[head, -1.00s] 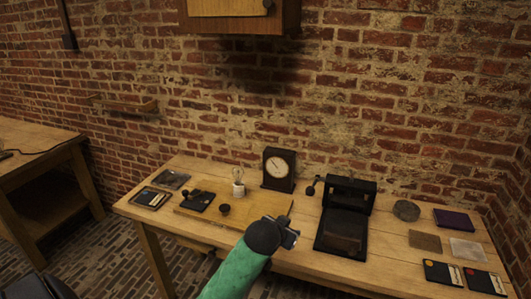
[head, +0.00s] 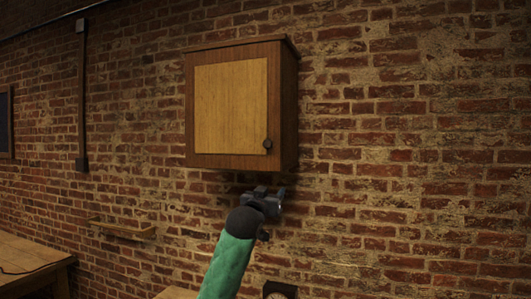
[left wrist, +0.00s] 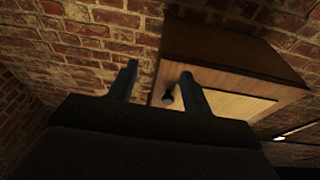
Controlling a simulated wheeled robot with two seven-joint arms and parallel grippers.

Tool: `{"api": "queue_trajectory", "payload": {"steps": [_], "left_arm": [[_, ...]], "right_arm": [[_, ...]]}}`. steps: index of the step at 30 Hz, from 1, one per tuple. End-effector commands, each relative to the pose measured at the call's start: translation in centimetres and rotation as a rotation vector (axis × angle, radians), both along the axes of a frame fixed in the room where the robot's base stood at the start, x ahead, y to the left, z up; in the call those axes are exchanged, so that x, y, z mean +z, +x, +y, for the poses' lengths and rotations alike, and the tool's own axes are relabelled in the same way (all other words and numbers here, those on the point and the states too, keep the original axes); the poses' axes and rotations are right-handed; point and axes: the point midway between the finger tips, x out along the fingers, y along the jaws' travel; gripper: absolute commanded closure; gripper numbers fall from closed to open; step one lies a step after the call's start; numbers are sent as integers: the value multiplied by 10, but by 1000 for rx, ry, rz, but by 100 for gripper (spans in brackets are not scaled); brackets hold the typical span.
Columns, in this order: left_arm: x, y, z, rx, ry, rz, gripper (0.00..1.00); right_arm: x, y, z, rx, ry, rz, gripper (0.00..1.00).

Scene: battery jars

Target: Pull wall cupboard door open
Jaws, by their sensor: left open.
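The wall cupboard (head: 290,105) hangs on the brick wall, dark wood with a lighter door panel (head: 228,105). Its door is shut. A small dark round knob (head: 267,144) sits at the door's lower right. My left gripper (head: 272,192), on a green arm, is below the cupboard near its lower right corner, apart from the knob in the picture. In the left wrist view the gripper (left wrist: 160,82) is open and empty. The knob (left wrist: 168,99) shows beyond the fingers, between them and close to the right one. The cupboard (left wrist: 215,50) fills the upper right there. My right gripper is not in view.
A small wooden shelf (head: 122,230) is on the wall at lower left. A wooden table (head: 30,262) stands at the left edge. A dark conduit (head: 82,100) runs up the wall. The top of a clock (head: 280,289) shows at the bottom. The wall right of the cupboard is bare.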

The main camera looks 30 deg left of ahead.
Motion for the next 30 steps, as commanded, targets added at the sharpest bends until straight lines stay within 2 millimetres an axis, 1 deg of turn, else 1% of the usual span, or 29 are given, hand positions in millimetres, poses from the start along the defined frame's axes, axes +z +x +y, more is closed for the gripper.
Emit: {"api": "queue_trajectory", "payload": {"steps": [1,3,6,9,13,16,18,22,30], "left_arm": [[26,-3,8,6,-1,-40,51],[55,-7,18,11,-4,-87,51],[85,-13,28,16,-6,-139,51],[103,-17,34,19,-9,-168,51],[111,-17,37,20,-11,-179,51],[114,-12,38,20,-11,-180,51],[118,-7,39,20,-11,-180,51],[124,7,42,20,-10,-178,51],[134,34,49,20,-11,-178,51]], "right_arm": [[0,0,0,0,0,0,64],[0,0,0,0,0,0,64],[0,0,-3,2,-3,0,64],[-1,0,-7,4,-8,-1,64],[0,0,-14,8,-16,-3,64],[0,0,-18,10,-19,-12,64],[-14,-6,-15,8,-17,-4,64],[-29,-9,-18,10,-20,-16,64],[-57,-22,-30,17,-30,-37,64]]}}
